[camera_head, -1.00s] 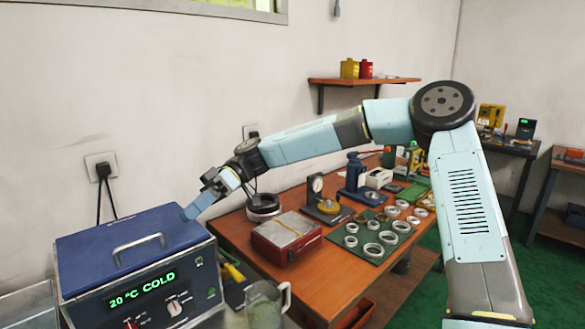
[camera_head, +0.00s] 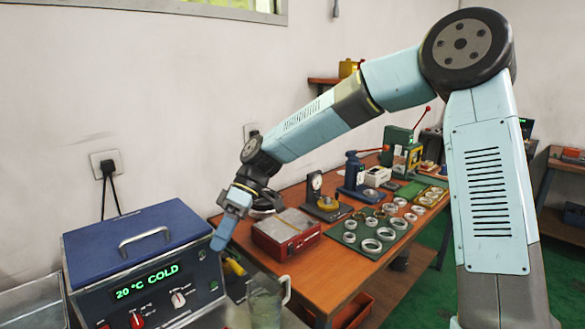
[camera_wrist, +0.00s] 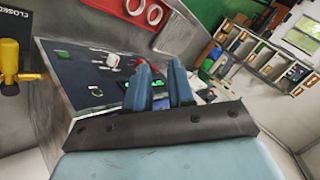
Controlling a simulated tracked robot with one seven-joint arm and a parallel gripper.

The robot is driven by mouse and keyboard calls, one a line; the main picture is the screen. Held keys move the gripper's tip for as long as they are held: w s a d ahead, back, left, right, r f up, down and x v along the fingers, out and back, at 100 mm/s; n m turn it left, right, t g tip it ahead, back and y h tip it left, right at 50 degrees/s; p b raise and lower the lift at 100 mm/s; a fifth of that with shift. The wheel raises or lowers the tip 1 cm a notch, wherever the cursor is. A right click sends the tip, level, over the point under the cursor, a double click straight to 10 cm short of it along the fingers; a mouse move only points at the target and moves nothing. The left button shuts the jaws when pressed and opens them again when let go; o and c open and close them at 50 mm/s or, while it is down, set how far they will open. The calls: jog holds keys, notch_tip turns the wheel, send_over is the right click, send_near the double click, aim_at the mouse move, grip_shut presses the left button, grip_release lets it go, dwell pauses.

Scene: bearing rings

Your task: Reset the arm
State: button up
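My gripper (camera_head: 220,243) hangs at the right edge of the heater box (camera_head: 150,250), its fingers pointing down. It holds nothing that I can see. In the wrist view, the two blue fingers of my gripper (camera_wrist: 161,82) stand a little apart with a gap between them, and the box's control panel (camera_wrist: 95,75) lies behind them. The box has a closed blue lid with a handle, and its display reads "20 °C COLD". My arm is bent, with its elbow high at the upper right.
A wooden bench (camera_head: 330,270) runs behind, with a red case (camera_head: 285,235), a dial gauge stand (camera_head: 318,195), a blue press (camera_head: 356,178) and a green mat (camera_head: 345,238) with several metal rings. A clear jug (camera_head: 265,302) stands in front. The wrist view shows a yellow tap (camera_wrist: 10,65).

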jog(key=d+r+m+t+h, duration=0.2)
jog(key=d+m+t, duration=0.2)
jog(key=d, duration=0.6)
jog(key=d+r+m+t+h, duration=0.2)
jog(key=d+m+t, duration=0.15)
jog(key=d, duration=0.55)
jog(key=s+d+r+m+t, duration=0.2)
jog(key=s+d+m, duration=0.3)
jog(key=d, duration=0.5)
jog(key=s+d+r+m+t+h, duration=0.1)
jog(key=s+d+r+m+t, duration=0.2)
jog(key=s+d+r+m, duration=0.2)
jog(key=s+d, duration=0.2)
jog(key=d, duration=0.2)
jog(key=shift+s+d, duration=0.35)
jog(key=shift+d, duration=0.05)
jog(key=shift+d+t, duration=0.1)
jog(key=shift+t, duration=0.15)
